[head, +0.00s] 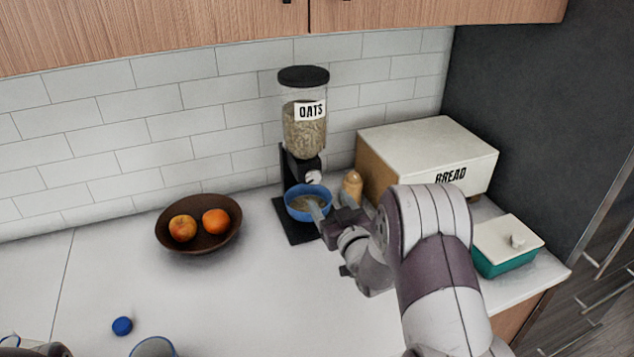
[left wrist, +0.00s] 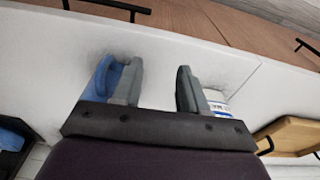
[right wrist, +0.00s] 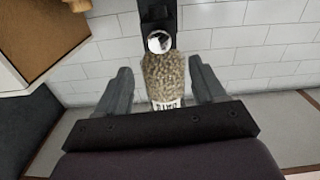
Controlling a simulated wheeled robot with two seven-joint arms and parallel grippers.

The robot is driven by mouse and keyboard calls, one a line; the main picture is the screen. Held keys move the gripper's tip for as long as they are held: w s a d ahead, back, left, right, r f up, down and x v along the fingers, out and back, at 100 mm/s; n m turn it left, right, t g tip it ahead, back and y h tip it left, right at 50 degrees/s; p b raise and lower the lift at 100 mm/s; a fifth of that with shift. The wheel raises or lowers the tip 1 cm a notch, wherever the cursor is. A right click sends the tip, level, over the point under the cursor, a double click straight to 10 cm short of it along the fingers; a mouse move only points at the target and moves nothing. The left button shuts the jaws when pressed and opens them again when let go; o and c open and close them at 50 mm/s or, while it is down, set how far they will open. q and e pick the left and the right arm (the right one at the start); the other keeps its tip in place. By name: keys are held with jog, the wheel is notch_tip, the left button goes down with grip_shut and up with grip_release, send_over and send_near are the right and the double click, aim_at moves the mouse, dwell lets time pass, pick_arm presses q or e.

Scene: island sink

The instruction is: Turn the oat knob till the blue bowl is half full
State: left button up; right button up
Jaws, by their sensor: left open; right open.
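The oat dispenser (head: 304,128) stands against the tiled wall, with oats in its clear hopper and a black lid. Its pale round knob (head: 313,177) is on the front; in the right wrist view the knob (right wrist: 159,41) lies ahead, between the lines of my fingers. The blue bowl (head: 290,209) sits on the dispenser's black base below the knob. Tan contents show in it, but a finger partly covers them and the level is unclear. My right gripper (right wrist: 160,66) is open and empty, in front of the dispenser. My left gripper (left wrist: 160,66) is open over the counter, away from the dispenser.
A brown bowl (head: 170,240) with two fruits stands left. A bread box (head: 425,145), a tan bottle (head: 352,186) and a teal container (head: 508,260) stand right. A blue cap (head: 122,326) and a blue vessel (head: 153,347) are front left. The middle counter is clear.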

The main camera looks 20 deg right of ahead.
aim_at(314, 179)
jog(key=w, duration=0.3)
jog(key=w+p, duration=0.1)
jog(key=w, duration=0.4)
jog(key=shift+w+d, duration=0.3)
jog(key=shift+w, duration=0.1)
jog(key=c, duration=1.1)
